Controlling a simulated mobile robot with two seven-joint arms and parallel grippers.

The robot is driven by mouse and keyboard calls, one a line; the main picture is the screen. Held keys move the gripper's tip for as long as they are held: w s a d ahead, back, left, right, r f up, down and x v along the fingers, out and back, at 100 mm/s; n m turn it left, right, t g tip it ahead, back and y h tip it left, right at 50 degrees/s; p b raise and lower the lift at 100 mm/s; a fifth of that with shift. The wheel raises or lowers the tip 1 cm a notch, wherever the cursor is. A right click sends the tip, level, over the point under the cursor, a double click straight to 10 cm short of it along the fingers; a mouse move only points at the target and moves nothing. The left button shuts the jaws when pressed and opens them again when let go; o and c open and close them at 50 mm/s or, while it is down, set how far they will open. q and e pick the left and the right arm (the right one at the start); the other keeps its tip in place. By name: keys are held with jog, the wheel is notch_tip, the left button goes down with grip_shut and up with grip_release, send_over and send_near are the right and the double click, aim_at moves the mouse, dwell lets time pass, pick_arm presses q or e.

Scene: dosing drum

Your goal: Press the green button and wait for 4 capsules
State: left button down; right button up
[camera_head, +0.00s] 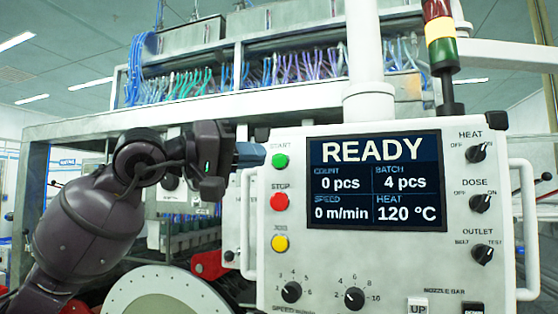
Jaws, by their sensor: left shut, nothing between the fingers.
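The green button (280,161), labelled START, is at the upper left of the white control panel (390,265). My left gripper (252,154) is shut and empty, with its tips close to the left of the green button; I cannot tell whether they touch the panel. The display (376,182) reads READY, count 0 pcs, batch 4 pcs, speed 0 m/min, heat 120 °C. No capsules are in view. My right gripper is not in view.
A red STOP button (279,202) and a yellow button (280,243) sit below the green one. Knobs for heat (476,152), dose (480,202) and outlet (482,251) are on the right. A pale drum (165,292) stands below my left arm.

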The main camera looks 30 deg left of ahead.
aim_at(273, 161)
pick_arm(q)
jog(key=w+p, duration=0.1)
jog(key=w, duration=0.1)
jog(key=w+a+p, duration=0.1)
jog(key=w, duration=0.2)
jog(key=w+a+p, duration=0.1)
jog(key=w+p, duration=0.1)
jog(key=w, duration=0.1)
jog(key=shift+w, duration=0.3)
dwell(1.2)
jog(key=shift+w, duration=0.15)
dwell(0.7)
jog(key=shift+w+a, duration=0.1)
jog(key=shift+w, duration=0.15)
